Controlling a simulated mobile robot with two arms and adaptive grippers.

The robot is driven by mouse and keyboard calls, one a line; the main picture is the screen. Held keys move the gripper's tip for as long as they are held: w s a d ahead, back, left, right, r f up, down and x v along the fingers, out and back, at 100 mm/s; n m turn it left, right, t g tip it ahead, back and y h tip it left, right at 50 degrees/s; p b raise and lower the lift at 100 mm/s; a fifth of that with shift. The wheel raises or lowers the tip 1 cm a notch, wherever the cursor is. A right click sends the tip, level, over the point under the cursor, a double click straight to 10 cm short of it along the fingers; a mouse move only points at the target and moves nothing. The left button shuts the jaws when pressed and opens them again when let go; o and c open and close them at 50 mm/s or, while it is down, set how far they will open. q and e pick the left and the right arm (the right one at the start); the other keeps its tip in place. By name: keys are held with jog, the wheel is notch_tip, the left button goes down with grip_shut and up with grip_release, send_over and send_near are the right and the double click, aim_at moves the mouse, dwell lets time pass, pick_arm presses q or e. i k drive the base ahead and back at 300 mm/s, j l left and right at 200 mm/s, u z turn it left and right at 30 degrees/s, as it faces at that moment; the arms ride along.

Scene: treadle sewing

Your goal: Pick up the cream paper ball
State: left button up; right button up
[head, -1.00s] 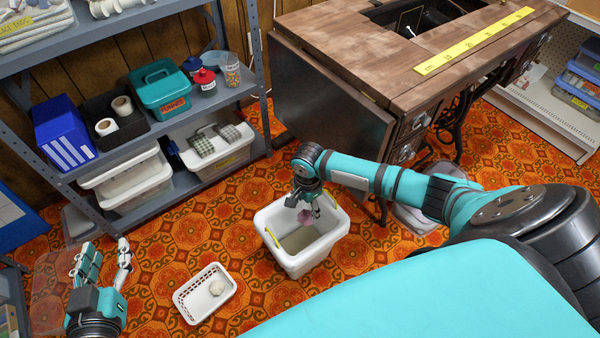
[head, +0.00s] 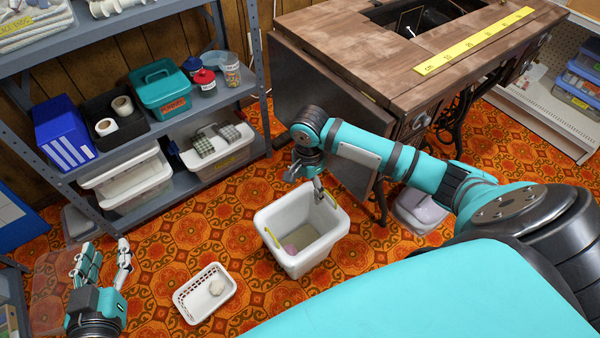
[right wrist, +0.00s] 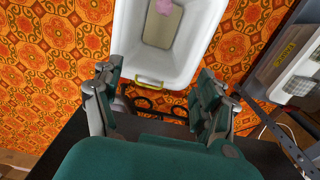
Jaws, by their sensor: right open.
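The cream paper ball (head: 217,287) lies in a small white slotted basket (head: 184,306) on the floor. My left gripper (head: 104,250) is open and empty, to the left of the basket and apart from it. My right gripper (head: 304,182) is open and empty above the white bin (head: 266,246). It also shows open in the right wrist view (right wrist: 160,92), with the bin beyond it. A pink paper ball (head: 290,249) lies inside the bin and also shows in the right wrist view (right wrist: 166,6).
A grey shelf unit (head: 215,171) with tubs and boxes stands at the left. A wooden sewing table (head: 350,50) stands behind my right arm. Patterned floor (head: 205,240) is clear between the shelf and the basket.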

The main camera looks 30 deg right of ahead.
aim_at(216, 287)
jog(key=k+l, duration=0.7)
jog(key=k, duration=0.2)
